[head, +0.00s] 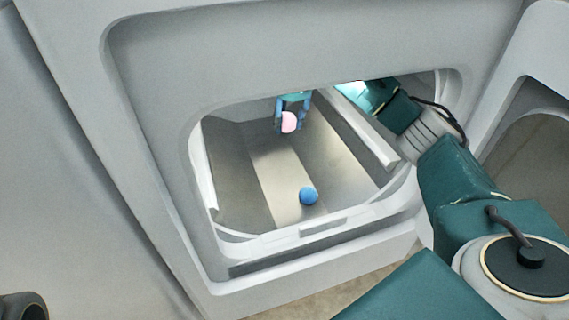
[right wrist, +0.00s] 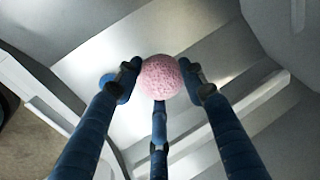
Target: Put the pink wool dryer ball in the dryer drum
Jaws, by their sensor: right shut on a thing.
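The pink wool dryer ball (head: 289,122) is held between the blue fingers of my right gripper (head: 291,112), inside the dryer drum (head: 235,170). In the right wrist view the pink ball (right wrist: 160,77) sits between the fingertips of my right gripper (right wrist: 161,80), which is shut on it. The ball is held above the drum's metal floor (right wrist: 150,30). My right arm reaches in through the door opening from the right. My left gripper does not show in the head view.
A blue ball (head: 308,196) lies on the drum floor near the front of the opening. The white door frame (head: 150,110) surrounds the opening, and its lower lip (head: 330,228) stands in front. An open round door (head: 540,95) is at the far right.

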